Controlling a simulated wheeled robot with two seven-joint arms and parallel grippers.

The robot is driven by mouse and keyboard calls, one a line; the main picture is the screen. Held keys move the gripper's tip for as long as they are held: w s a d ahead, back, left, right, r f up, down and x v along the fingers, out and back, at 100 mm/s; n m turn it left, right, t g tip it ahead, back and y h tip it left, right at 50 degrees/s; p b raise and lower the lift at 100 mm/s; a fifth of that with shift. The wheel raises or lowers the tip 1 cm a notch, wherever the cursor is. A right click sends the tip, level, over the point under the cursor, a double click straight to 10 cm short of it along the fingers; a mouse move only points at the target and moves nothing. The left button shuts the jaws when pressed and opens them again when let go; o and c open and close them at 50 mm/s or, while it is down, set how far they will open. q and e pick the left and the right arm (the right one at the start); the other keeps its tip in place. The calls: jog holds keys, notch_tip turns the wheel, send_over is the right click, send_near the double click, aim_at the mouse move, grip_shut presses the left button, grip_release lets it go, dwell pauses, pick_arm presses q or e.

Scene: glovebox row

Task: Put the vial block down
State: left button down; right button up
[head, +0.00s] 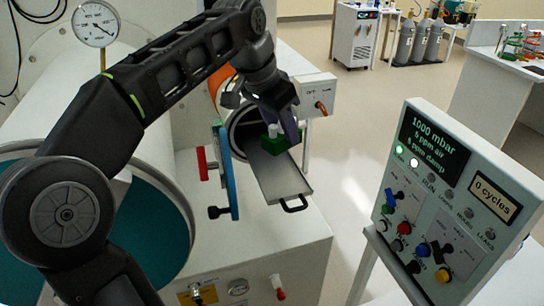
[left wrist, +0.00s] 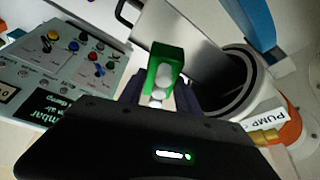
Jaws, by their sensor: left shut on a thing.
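The green vial block (head: 274,146) with white-capped vials is held in my left gripper (head: 284,136), over the inner part of the grey metal tray (head: 281,181). In the left wrist view the block (left wrist: 165,56) sits between the two dark fingers (left wrist: 160,96), and the tray (left wrist: 196,42) shows behind it. I cannot tell whether the block touches the tray. The tray sticks out of the round port (head: 240,121) and has a black handle at its front. My right gripper is not in view.
A control panel (head: 451,200) with buttons and a display stands at right. The floor right of the tray is clear.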

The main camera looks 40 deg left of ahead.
aim_at(269, 139)
pick_arm(q)
notch_tip(269, 139, down, 5)
jog(key=shift+f, duration=0.1)
dwell(0.3)
jog(key=shift+f+p, duration=0.3)
jog(key=shift+f, duration=1.7)
jog(key=shift+f, duration=0.15)
jog(key=c, duration=0.9)
grip_release()
jog(key=shift+o, duration=0.2)
jog(key=v, duration=1.2)
jog(key=shift+s+r, duration=0.1)
jog(key=shift+r, duration=0.1)
